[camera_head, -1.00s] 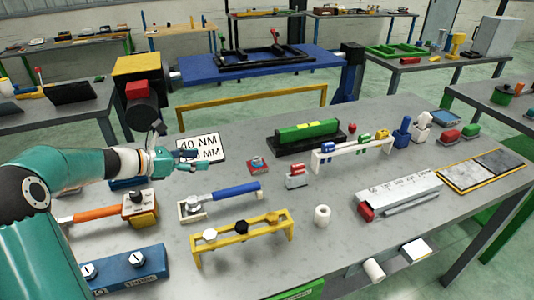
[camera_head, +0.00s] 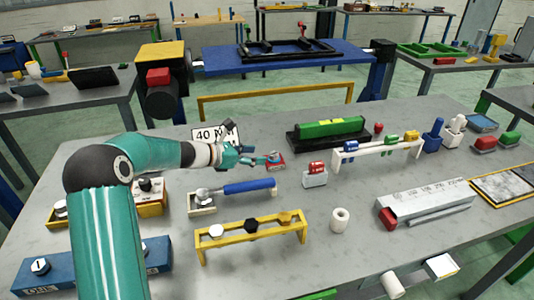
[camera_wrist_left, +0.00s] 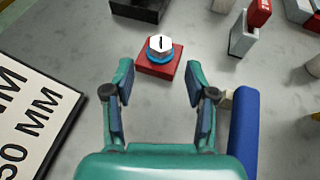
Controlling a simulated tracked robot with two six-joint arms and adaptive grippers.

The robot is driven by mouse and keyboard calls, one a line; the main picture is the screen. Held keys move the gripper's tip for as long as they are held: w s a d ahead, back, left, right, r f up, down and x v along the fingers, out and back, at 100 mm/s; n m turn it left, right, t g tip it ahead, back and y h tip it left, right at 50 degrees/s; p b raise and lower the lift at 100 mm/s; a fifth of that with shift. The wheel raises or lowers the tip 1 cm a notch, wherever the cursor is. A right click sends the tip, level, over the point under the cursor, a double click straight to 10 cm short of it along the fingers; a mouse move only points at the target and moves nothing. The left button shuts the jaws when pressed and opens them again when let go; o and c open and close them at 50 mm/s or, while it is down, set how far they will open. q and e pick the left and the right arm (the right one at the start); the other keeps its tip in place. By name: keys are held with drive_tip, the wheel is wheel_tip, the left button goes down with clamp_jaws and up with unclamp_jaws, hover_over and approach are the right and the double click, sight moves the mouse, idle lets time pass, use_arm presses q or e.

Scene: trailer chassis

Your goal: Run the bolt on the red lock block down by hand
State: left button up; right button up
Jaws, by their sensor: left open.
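The red lock block (camera_head: 276,167) lies on the grey table in front of the green block's black base; it also shows in the left wrist view (camera_wrist_left: 147,66). A silver hex-headed bolt (camera_wrist_left: 160,44) with a dark line on its top stands upright on it, with a blue ring (camera_wrist_left: 160,57) around it below the head. My left gripper (camera_head: 258,159) is open and empty, just short of the block. In the left wrist view its fingertips (camera_wrist_left: 159,72) are spread either side of the near edge of the block, apart from the bolt. My right gripper is out of view.
A blue-handled tool (camera_head: 248,186) lies close to my left gripper. A white sign reading 40 NM (camera_head: 216,131) is behind the arm. A yellow rack (camera_head: 252,237) with bolts stands in front. A grey holder with a red top (camera_head: 315,177) stands right of the block.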

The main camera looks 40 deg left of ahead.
sight(268, 162)
use_arm(q)
drive_tip(key=x, duration=0.5)
drive_tip(key=shift+w+d+f+p, duration=0.15)
drive_tip(key=shift+w+p, duration=0.15)
drive_tip(key=shift+c, duration=0.3)
